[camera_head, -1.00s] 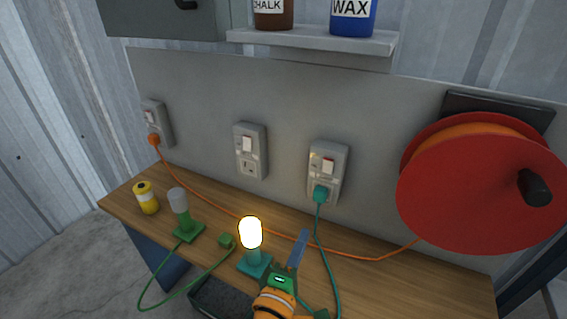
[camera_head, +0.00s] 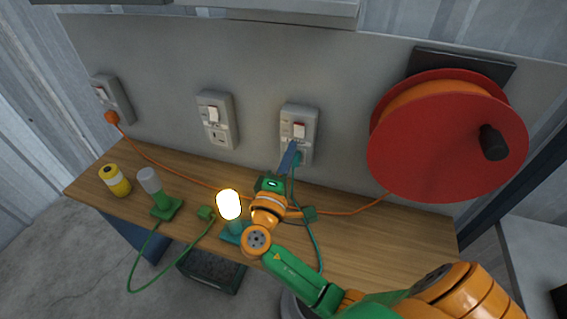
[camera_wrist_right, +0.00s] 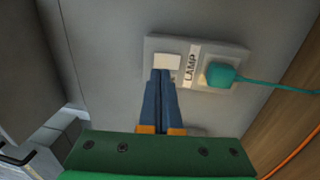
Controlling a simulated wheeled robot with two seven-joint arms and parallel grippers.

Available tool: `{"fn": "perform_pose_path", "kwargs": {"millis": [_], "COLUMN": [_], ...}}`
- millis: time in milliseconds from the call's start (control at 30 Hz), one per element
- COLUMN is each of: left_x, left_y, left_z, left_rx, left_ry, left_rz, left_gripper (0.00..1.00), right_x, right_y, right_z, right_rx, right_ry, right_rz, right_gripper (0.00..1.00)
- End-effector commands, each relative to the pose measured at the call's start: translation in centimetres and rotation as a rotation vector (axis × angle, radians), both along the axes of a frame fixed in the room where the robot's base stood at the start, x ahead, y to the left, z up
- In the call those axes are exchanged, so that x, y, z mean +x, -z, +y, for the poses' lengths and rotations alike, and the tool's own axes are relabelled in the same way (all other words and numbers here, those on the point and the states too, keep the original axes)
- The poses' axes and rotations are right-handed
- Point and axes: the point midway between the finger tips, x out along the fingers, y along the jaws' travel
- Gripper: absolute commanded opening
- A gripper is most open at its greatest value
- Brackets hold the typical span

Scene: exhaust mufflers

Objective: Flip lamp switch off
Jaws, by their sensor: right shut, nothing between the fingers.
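The lit lamp (camera_head: 229,204) glows on its teal base on the workbench. The right-hand wall socket (camera_head: 312,118) has a white rocker switch (camera_head: 299,131) above a teal plug. In the right wrist view, the switch (camera_wrist_right: 167,61) sits beside a LAMP label (camera_wrist_right: 191,63) and the teal plug (camera_wrist_right: 218,74). My right gripper (camera_head: 292,146), with blue fingers, is shut and empty just below the switch. Its tips (camera_wrist_right: 161,74) overlap the switch's near edge in the wrist view; I cannot tell whether they touch. My left gripper is out of view.
A middle socket (camera_head: 218,119) is empty, and a left socket (camera_head: 112,97) holds an orange plug. A red cable reel (camera_head: 430,150) is mounted at right. An unlit lamp (camera_head: 150,181) and a yellow can (camera_head: 114,180) stand on the bench (camera_head: 390,238). Orange and teal cables cross it.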

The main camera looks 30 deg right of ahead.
Motion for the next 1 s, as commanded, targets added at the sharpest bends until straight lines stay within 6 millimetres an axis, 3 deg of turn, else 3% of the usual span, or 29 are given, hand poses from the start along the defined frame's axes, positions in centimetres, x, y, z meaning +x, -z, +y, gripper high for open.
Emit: {"fn": "perform_pose_path", "kwargs": {"millis": [100, 300, 667, 867, 1000], "left_x": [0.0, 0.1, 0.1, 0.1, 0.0], "left_y": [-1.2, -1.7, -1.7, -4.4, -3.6], "left_z": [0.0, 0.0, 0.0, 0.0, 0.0], "left_rx": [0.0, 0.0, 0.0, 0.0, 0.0], "left_ry": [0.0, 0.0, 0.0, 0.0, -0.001], "left_rz": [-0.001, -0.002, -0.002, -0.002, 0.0], "left_gripper": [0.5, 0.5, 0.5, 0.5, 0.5], "right_x": [1.5, 3.0, 3.3, 3.8, 3.8], "right_y": [-0.7, -0.7, -0.6, -1.8, -1.1], "right_z": [-1.8, -3.5, -3.9, -4.5, -4.5], "right_rx": [-0.003, -0.001, 0.001, 0.073, 0.072], "right_ry": [0.001, 0.0, 0.0, 0.002, 0.001], "right_rz": [-0.001, 0.001, 0.0, 0.058, 0.06], "right_gripper": [0.0, 0.0, 0.0, 0.0, 0.0]}}
